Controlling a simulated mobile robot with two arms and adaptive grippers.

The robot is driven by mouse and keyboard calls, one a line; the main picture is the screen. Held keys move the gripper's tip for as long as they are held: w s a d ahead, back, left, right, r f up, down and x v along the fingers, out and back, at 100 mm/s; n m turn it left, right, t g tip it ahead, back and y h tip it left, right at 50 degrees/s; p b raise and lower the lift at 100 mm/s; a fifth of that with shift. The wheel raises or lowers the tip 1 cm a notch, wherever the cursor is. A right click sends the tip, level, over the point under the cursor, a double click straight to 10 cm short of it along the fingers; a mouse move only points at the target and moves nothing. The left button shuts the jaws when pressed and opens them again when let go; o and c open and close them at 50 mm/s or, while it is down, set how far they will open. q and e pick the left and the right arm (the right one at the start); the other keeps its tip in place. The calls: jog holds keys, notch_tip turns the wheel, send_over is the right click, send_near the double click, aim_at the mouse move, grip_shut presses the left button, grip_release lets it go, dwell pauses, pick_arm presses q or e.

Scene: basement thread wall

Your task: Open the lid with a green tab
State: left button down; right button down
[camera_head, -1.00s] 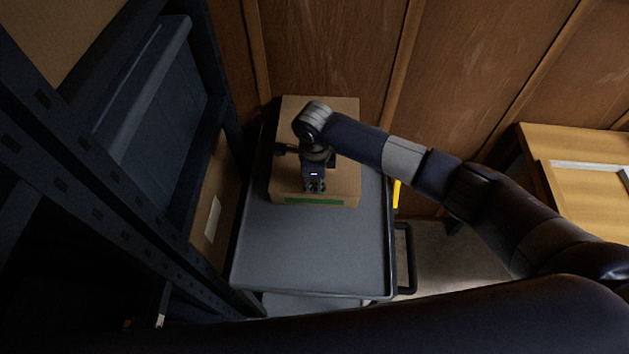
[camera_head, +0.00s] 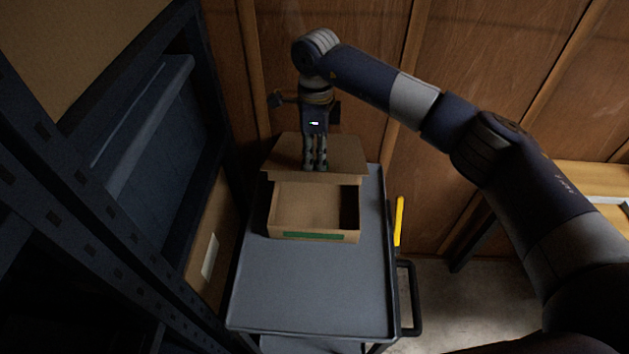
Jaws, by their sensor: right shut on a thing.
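The cardboard box (camera_head: 283,233) sits on the grey cart, with a green strip (camera_head: 312,235) low on its front face. Its lid (camera_head: 346,158) is raised at the front, so the box's inside shows through the gap, with the far part hidden under the lid. I cannot tell whether the lid is still joined at the back. My right gripper (camera_head: 315,167) comes from above and is shut on the lid near its front edge. No left gripper shows.
The cart top (camera_head: 310,285) is bare in front of the box. A dark metal shelf rack (camera_head: 75,200) stands close on the left. A wooden wall (camera_head: 365,60) is behind. A yellow object (camera_head: 399,220) and the cart handle (camera_head: 416,300) are at the right.

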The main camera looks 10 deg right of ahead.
jog(key=shift+w+d+r, duration=0.3)
jog(key=shift+w+r, duration=0.45)
jog(key=shift+r, duration=0.15)
jog(key=c, duration=1.7)
grip_release()
jog(key=shift+w+f, duration=0.2)
jog(key=shift+w, duration=0.05)
jog(key=shift+s+r, duration=0.1)
jog(key=shift+r, duration=0.05)
jog(key=r, duration=1.2)
jog(key=shift+w, duration=0.3)
jog(key=shift+f, duration=0.15)
